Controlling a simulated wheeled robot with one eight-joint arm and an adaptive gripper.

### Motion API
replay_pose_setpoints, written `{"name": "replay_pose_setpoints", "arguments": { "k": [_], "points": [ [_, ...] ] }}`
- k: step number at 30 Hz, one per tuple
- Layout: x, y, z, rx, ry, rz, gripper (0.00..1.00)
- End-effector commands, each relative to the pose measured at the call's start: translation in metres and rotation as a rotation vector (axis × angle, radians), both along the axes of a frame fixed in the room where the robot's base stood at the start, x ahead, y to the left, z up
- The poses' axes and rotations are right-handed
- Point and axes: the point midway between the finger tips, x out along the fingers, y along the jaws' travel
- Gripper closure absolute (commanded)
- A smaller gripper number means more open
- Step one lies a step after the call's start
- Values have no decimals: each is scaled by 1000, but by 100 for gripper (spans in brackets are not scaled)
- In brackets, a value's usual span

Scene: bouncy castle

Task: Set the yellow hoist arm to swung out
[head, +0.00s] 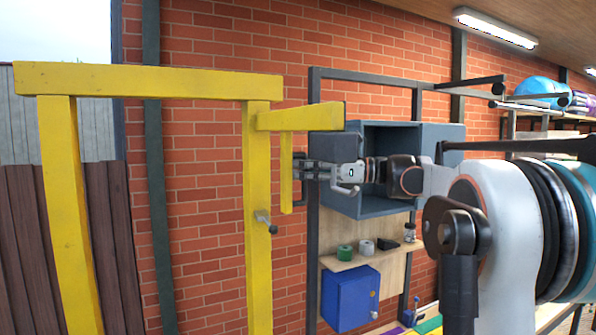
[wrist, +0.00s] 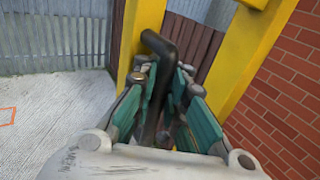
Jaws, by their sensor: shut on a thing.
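The yellow hoist arm (head: 300,117) is a short beam at the top of the right post of a yellow frame (head: 258,215). It points to the right in the head view, with a yellow bar (head: 286,165) hanging down from it. A dark handle (wrist: 158,45) shows in the wrist view between my fingers. My gripper (head: 305,171) is beside the hanging bar, and its teal-padded fingers (wrist: 162,85) are closed around the handle. The fingers hide part of the handle.
A grey open cabinet (head: 390,205) on a dark rack stands behind my arm. Below it are a shelf (head: 350,262) with small rolls and a blue box (head: 349,298). A brick wall (head: 205,200) is behind the frame. Floor is clear at left in the wrist view (wrist: 45,120).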

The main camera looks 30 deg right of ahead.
Motion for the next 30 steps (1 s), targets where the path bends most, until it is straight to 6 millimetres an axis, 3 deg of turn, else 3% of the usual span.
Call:
{"name": "replay_pose_setpoints", "arguments": {
  "k": [4,6,8,20,30],
  "points": [
    [0,-4,1,-1,-1,-8,100],
    [0,-4,1,0,-1,-9,78],
    [0,-4,1,0,-1,-8,67],
    [-2,-6,1,0,-1,-6,67],
    [-37,-54,1,0,-1,-9,67]
  ]
}}
